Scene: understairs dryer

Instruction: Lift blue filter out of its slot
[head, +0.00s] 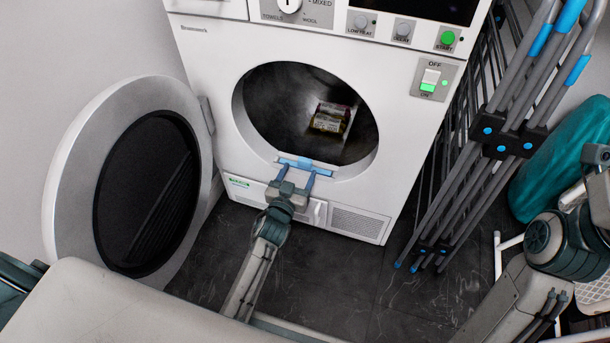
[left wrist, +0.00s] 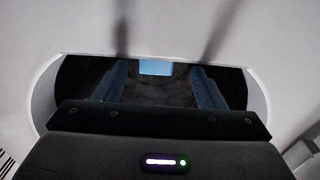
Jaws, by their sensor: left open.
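The blue filter (head: 306,163) sits at the lower rim of the dryer's round door opening, in its slot. Its light-blue end also shows in the left wrist view (left wrist: 156,67). My left gripper (head: 296,171) is open at the lower rim, its two blue fingers pointing toward the filter. In the left wrist view the fingers (left wrist: 158,82) stand apart to either side of the filter's end, with dark gaps between. Contact cannot be made out. The filter's lower part is hidden. My right gripper does not show.
The white dryer (head: 395,150) has its round door (head: 75,150) swung open to the left. A small yellow and red packet (head: 330,118) lies in the drum. A folded grey drying rack (head: 480,150) leans at the right. Dark floor (head: 345,285) is clear in front.

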